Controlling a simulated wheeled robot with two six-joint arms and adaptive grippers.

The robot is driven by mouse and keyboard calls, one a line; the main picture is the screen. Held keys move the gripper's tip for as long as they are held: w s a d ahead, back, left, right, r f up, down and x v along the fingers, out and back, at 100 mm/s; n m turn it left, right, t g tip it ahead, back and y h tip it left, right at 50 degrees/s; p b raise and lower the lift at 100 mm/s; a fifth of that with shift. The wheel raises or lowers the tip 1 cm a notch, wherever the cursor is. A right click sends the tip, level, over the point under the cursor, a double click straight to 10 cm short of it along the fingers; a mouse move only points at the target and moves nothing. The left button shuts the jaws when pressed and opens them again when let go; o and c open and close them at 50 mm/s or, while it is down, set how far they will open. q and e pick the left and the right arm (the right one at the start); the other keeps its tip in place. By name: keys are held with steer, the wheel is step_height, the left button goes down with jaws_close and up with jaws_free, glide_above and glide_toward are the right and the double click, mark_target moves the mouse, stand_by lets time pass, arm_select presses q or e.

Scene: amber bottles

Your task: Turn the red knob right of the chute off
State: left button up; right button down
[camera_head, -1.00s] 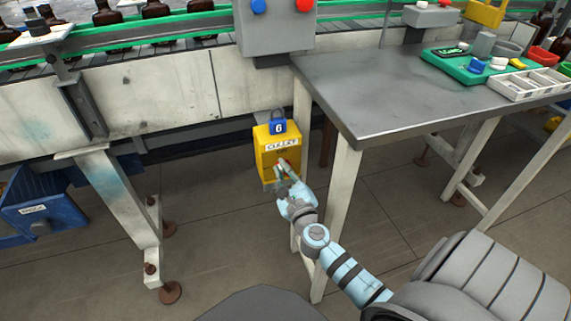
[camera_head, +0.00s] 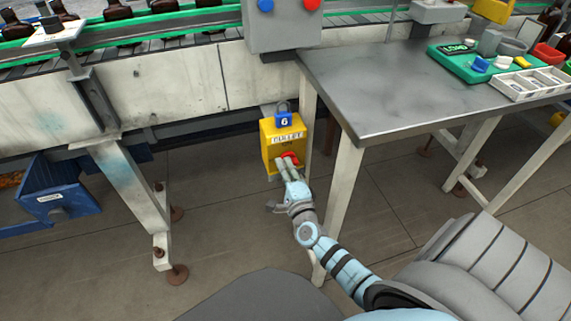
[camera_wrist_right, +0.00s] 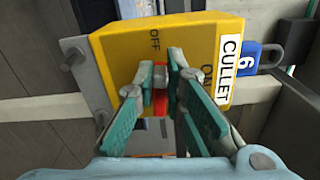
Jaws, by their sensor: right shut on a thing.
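A yellow box (camera_head: 270,150) labelled CULLET hangs below the conveyor, left of the grey table's near leg. Its red knob (camera_head: 290,157) sits low on the front. My right gripper (camera_head: 285,165) reaches the knob from below and is shut on it. In the right wrist view, the gripper's green fingers (camera_wrist_right: 161,80) stand on both sides of the knob (camera_wrist_right: 161,103), which is partly hidden between them. OFF is printed above the fingertips and ON to their right on the box face (camera_wrist_right: 195,45). I cannot tell exactly which mark the knob points at. My left gripper is not in view.
A blue padlock tag marked 6 (camera_head: 283,120) hangs on top of the box. The table (camera_head: 400,95) and its legs stand close to the right of my arm. A blue bin or chute (camera_head: 55,200) is at the far left.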

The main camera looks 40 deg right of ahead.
steer(key=shift+f+n, duration=0.15)
steer(key=shift+n, duration=0.45)
steer(key=c, duration=1.7)
jaws_free()
steer(key=shift+o, duration=0.2)
steer(key=shift+s, duration=0.1)
steer(key=v, duration=1.2)
steer(key=shift+a+f+n, duration=0.1)
steer(key=shift+n, duration=0.2)
